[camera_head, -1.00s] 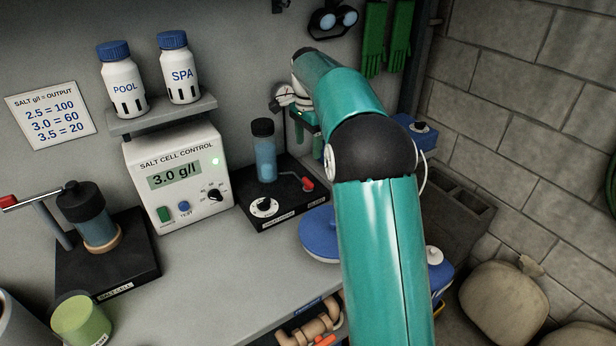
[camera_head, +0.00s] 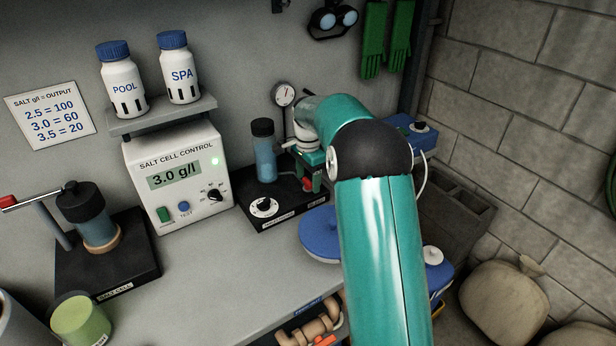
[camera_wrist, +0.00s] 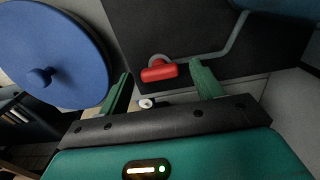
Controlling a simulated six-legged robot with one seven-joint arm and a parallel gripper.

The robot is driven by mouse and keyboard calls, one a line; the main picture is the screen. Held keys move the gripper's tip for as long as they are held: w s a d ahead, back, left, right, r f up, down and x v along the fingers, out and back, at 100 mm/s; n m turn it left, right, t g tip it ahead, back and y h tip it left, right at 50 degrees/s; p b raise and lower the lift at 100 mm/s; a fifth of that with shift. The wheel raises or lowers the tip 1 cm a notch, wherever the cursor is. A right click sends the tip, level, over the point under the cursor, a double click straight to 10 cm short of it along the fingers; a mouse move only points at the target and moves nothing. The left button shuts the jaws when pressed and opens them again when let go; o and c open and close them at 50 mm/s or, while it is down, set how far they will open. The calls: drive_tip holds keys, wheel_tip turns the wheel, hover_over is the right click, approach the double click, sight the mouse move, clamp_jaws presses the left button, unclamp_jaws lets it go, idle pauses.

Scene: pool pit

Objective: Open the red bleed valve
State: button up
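The red bleed valve (camera_wrist: 158,70) shows in the wrist view as a red lever handle with a grey curved part, on a black base (camera_wrist: 165,25). It lies between and just beyond the fingertips of my gripper (camera_wrist: 163,78). The two green fingers stand wide apart with nothing between them, and I see no contact with the handle. In the head view my gripper (camera_head: 312,178) is at the right end of the black base (camera_head: 262,212), over the valve's place. My arm and gripper mostly hide the valve there.
A blue filter cylinder (camera_head: 264,160) and a white dial (camera_head: 264,207) stand on the same base. The salt cell control box (camera_head: 178,180) is to its left. A round blue lid (camera_head: 320,238) is close in front; it also shows in the wrist view (camera_wrist: 60,50). A gauge (camera_head: 284,95) is behind.

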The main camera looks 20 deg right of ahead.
drive_tip(key=c, duration=0.9)
drive_tip(key=shift+n, duration=0.4)
drive_tip(key=n, duration=0.3)
drive_tip(key=shift+n, duration=0.4)
drive_tip(key=n, duration=0.9)
drive_tip(key=shift+r, duration=0.1)
drive_tip(key=n, duration=0.4)
drive_tip(key=shift+n, duration=0.3)
